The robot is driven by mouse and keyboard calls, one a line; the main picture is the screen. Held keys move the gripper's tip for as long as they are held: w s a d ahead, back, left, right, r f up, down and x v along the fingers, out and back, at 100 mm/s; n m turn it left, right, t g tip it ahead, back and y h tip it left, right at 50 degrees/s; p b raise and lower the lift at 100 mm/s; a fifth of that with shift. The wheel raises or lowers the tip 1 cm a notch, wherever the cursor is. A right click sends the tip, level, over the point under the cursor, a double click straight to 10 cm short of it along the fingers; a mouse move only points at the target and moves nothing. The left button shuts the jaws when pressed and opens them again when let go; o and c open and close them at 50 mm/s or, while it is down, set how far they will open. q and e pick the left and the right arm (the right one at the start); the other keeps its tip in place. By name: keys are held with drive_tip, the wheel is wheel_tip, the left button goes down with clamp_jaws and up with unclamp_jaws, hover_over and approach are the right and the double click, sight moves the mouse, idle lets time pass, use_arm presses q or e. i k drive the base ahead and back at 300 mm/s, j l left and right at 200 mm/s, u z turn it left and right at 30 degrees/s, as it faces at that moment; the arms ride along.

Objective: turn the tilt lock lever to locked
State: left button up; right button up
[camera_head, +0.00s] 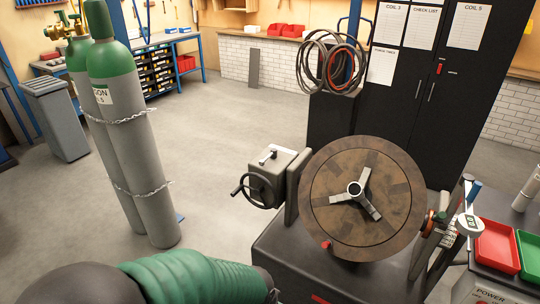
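A welding positioner stands at the right centre, with a round brown faceplate (322,205) tilted toward me and a three-jaw chuck (357,189) at its middle. A grey gearbox (284,166) with a black handwheel (256,190) sits on its left side. A small silver lever (268,156) lies on top of the gearbox; I cannot tell for sure whether it is the tilt lock lever, nor its lock state. A red knob (326,245) shows at the faceplate's lower left. A green ribbed sleeve at the bottom left appears to be my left arm. Neither gripper is visible.
Two chained gas cylinders (128,150) stand at the left. A black cabinet (407,105) stands behind the positioner. The floor between cylinders and positioner is clear.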

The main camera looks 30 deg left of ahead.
sight(273, 154)
drive_tip(key=i+j, duration=0.15)
drive_tip(key=j, duration=0.25)
drive_tip(key=i+j, duration=0.15)
drive_tip(key=j, duration=0.2)
drive_tip(key=i+j, duration=0.15)
drive_tip(key=j, duration=0.25)
drive_tip(key=i+j, duration=0.15)
drive_tip(key=j, duration=0.25)
